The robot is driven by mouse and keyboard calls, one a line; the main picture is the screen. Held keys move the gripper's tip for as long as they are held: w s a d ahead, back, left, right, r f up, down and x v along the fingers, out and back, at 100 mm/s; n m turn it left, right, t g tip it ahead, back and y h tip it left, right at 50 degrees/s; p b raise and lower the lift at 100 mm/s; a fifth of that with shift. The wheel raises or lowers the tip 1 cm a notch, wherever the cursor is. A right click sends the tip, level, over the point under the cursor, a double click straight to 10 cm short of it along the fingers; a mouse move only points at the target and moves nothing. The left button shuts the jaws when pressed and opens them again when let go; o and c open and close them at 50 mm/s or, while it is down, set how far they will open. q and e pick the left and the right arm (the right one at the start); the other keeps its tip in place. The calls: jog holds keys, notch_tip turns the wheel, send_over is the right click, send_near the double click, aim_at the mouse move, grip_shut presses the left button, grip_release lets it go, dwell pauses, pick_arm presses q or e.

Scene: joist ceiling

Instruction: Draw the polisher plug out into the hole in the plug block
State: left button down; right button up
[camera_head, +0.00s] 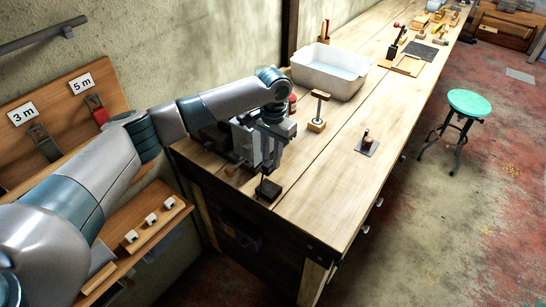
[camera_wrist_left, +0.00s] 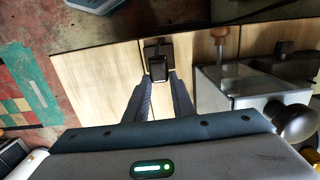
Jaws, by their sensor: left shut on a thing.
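My left gripper (camera_head: 265,174) reaches down over the near left corner of the workbench. It also shows in the left wrist view (camera_wrist_left: 160,80), its two fingers closed together on a small black piece, the polisher plug (camera_wrist_left: 158,68). A black block (camera_head: 268,190) lies on the bench right under the fingertips in the head view. I cannot tell how far the plug sits in or out of it, and no hole can be made out. A grey metal machine (camera_wrist_left: 240,85) with a round knob stands beside the gripper. My right gripper is not in view.
A white basin (camera_head: 330,72) stands farther back on the workbench (camera_head: 325,185). A wooden T-shaped piece (camera_head: 318,112) and a small wooden piece on a dark plate (camera_head: 367,143) stand nearer. A green stool (camera_head: 468,103) is at right.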

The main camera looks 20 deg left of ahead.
aim_at(272, 185)
pick_arm(q)
jog(key=shift+s, duration=0.1)
jog(key=shift+w+f, duration=0.1)
jog(key=shift+w, duration=0.1)
jog(key=shift+s+f, duration=0.1)
jog(key=shift+f, duration=0.55)
jog(key=shift+f+b, duration=0.65)
jog(key=shift+f, duration=1.35)
jog(key=shift+f, duration=0.8)
jog(key=shift+f, duration=0.1)
